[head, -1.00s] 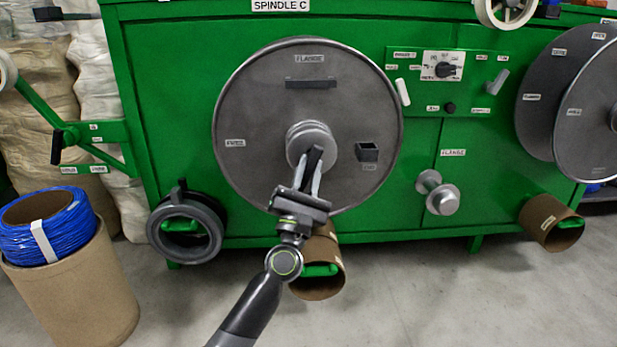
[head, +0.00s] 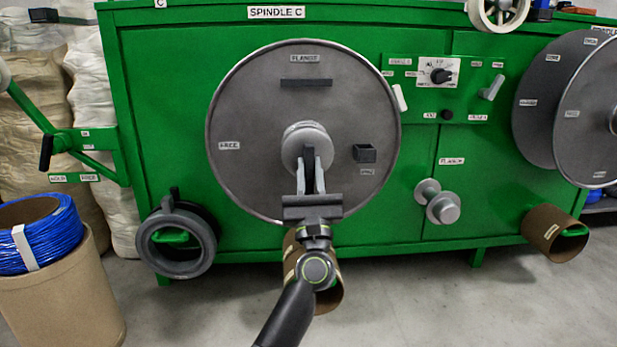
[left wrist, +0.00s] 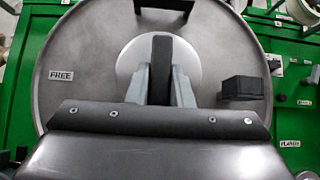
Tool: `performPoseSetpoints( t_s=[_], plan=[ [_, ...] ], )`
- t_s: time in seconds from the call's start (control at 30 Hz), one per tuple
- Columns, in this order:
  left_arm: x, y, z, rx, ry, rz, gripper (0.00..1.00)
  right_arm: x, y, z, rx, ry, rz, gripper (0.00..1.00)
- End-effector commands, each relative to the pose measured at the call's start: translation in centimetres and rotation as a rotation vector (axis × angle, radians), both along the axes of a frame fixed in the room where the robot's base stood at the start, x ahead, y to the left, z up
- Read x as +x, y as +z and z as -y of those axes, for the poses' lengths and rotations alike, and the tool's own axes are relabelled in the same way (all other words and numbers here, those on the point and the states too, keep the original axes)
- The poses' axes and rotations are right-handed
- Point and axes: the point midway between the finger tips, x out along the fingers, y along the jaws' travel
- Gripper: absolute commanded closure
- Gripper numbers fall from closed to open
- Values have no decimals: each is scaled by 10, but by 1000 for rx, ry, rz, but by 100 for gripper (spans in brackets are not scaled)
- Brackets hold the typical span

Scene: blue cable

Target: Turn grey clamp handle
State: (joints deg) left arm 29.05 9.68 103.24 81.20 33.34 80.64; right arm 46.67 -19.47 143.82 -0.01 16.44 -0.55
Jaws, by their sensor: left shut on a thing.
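A large grey round flange (head: 245,110) stands upright on the green machine under the SPINDLE C label, and also fills the left wrist view (left wrist: 90,70). At its middle is a pale grey hub (head: 304,132), with a dark clamp handle (head: 309,162) on it. In the left wrist view the handle (left wrist: 161,65) stands upright between my fingers. My left gripper (head: 309,172) is shut on the handle from below, one finger on each side. The handle's lower end is hidden by the gripper. My right gripper is not in view.
A black square block (head: 364,153) sticks out at the flange's right, and a dark slot bar (head: 305,84) lies near its top. A control panel (head: 438,72) is to the right. A cardboard tube (head: 330,292) lies below the flange, behind my arm. Blue cable (head: 50,240) rests at the left.

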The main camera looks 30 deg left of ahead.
Motion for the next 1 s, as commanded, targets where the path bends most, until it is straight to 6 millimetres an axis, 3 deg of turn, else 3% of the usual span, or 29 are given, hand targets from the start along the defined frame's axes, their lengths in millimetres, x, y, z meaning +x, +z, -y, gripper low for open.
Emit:
performPoseSetpoints(
  t_s=[0.4, 0.43, 0.57, 0.87, 1.0],
  plan=[
    [0, -2, 0, -13, -2, 3, 100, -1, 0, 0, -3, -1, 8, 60],
    [0, -2, 0, -13, -3, 3, 76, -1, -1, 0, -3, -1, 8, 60],
    [0, -2, 0, -11, -2, 3, 59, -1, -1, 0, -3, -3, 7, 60],
    [-1, -2, 1, -9, -1, 4, 58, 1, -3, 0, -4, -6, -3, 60],
    [-8, -15, 6, -12, -3, 2, 58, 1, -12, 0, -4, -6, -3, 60]
  ],
)
